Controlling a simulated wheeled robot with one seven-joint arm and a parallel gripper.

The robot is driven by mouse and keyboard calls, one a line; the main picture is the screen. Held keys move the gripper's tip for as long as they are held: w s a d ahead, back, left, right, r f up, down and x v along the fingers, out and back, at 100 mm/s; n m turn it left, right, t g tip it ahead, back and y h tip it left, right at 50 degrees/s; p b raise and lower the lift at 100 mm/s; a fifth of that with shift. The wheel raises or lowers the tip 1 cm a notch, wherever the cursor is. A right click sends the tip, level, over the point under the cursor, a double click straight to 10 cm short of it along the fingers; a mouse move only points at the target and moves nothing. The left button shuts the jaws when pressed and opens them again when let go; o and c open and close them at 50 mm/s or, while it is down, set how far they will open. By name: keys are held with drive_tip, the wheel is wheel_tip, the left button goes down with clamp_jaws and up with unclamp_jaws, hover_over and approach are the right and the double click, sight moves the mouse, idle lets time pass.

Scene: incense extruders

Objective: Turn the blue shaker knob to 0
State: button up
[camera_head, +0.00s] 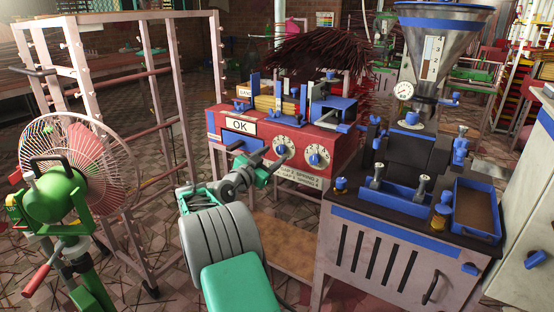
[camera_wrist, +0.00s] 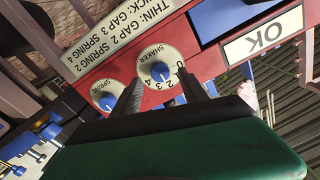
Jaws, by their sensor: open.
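The blue shaker knob (camera_head: 281,149) sits on a round white dial on the front of a red machine. In the wrist view, which is upside down, the blue knob (camera_wrist: 162,71) shows at the middle of the dial marked SHAKER. The dial carries printed numbers, including a 0 at its right edge in that view. I cannot tell which number the knob points to. My gripper (camera_wrist: 160,80) is open, with one dark finger on each side of the shaker dial in the picture. I cannot tell if either finger touches the knob. In the head view my gripper (camera_head: 270,157) is close to the dial.
A second blue knob on the SPRING dial (camera_head: 317,157) is close beside it. An OK sign (camera_head: 240,126) is left of the dials. A label plate (camera_head: 298,176) is below them. A grey cabinet (camera_head: 395,255) stands right, a wire-wheel fan (camera_head: 80,160) left.

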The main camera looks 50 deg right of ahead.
sight(279, 151)
drive_tip(key=d, duration=0.3)
drive_tip(key=shift+w+d, duration=0.15)
drive_tip(key=shift+c, duration=0.2)
clamp_jaws()
